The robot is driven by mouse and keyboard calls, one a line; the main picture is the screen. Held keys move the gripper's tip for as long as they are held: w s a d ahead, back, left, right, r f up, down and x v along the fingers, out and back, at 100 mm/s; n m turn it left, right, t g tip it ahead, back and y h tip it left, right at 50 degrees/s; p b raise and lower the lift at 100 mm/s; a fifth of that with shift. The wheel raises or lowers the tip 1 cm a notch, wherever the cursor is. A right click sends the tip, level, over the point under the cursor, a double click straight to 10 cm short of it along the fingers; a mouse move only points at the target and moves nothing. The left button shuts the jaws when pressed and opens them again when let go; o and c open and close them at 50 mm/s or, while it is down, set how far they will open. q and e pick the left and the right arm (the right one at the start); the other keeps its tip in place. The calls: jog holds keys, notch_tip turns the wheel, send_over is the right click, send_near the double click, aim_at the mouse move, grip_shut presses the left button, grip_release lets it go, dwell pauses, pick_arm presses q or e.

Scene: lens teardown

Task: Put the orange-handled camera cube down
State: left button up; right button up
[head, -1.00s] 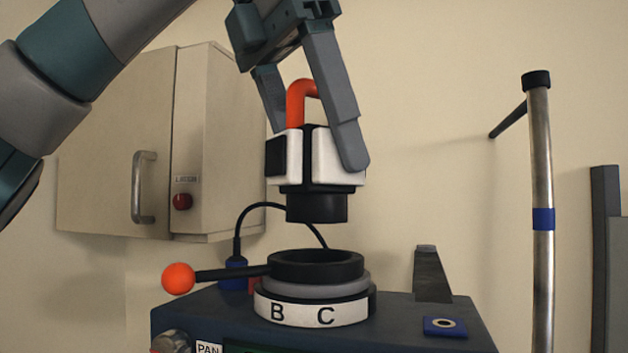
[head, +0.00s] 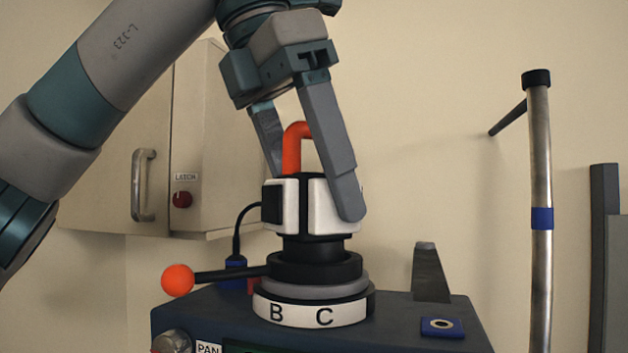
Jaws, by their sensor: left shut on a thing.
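The camera cube (head: 286,205) is black and white with a bent orange handle (head: 292,148) on top and a black round lens end below. My left gripper (head: 318,195) is shut on it, with one finger in front and the other partly hidden behind. The cube is upright. Its lower end meets the black ring mount (head: 312,267), and I cannot tell whether it is seated or just above. The mount sits on a white band (head: 310,311) lettered B and C. My right gripper is not in view.
A lever with an orange ball (head: 177,280) sticks out left from the mount. A dark wedge post (head: 430,273) and a blue pad (head: 442,328) stand on the box (head: 395,320) to the right. A metal pole (head: 541,160) rises further right. A wall cabinet (head: 110,165) is behind left.

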pick_arm(q)
jog(key=shift+f+b, duration=0.3)
jog(key=shift+f, duration=0.05)
jog(key=o, duration=1.5)
jog(key=shift+s, duration=0.1)
jog(key=shift+r, duration=0.2)
jog(key=shift+r+p, duration=0.25)
jog(key=shift+p, duration=0.1)
jog(key=shift+v, duration=5.9)
